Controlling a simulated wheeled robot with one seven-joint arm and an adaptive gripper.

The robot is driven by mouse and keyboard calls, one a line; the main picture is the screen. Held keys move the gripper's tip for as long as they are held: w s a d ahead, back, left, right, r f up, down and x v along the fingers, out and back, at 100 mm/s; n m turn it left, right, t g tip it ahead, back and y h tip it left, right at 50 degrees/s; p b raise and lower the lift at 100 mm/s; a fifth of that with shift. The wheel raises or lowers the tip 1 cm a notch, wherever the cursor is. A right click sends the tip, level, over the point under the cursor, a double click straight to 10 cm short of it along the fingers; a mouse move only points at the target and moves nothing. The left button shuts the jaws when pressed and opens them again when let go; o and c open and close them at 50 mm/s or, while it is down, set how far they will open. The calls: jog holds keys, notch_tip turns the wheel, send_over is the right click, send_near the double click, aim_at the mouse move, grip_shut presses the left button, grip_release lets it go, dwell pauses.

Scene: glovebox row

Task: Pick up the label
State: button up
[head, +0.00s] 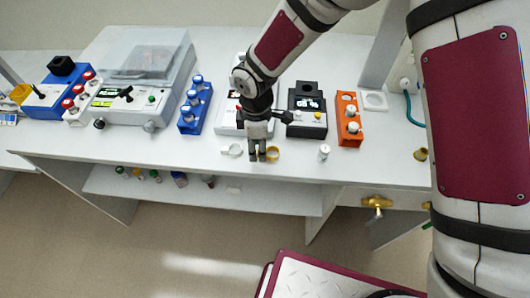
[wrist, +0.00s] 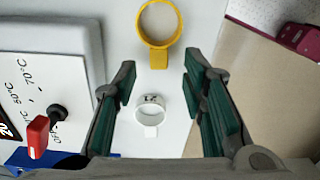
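A small white ring with a tab and dark marks (wrist: 155,121), which looks like a label roll, lies on the bench; it also shows in the head view (head: 224,150). A yellow ring with a tab (wrist: 158,59) lies apart from it, and in the head view it is just right of my fingers (head: 273,159). I cannot tell for sure which is the label. My gripper (head: 258,154) points down over the bench between the two rings. In the wrist view my gripper (wrist: 163,85) is open and empty, with the white ring seen between its fingers.
A small white vial (head: 323,154) stands to the right near the front edge. Behind my gripper are a black device (head: 307,120), an orange rack (head: 349,130) and a blue rack (head: 193,118). The bench front (head: 180,155) is clear.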

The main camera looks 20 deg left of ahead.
jog(key=shift+f, duration=0.85)
jog(key=c, duration=0.8)
jog(key=shift+w+r, duration=0.1)
jog(key=shift+r, duration=0.05)
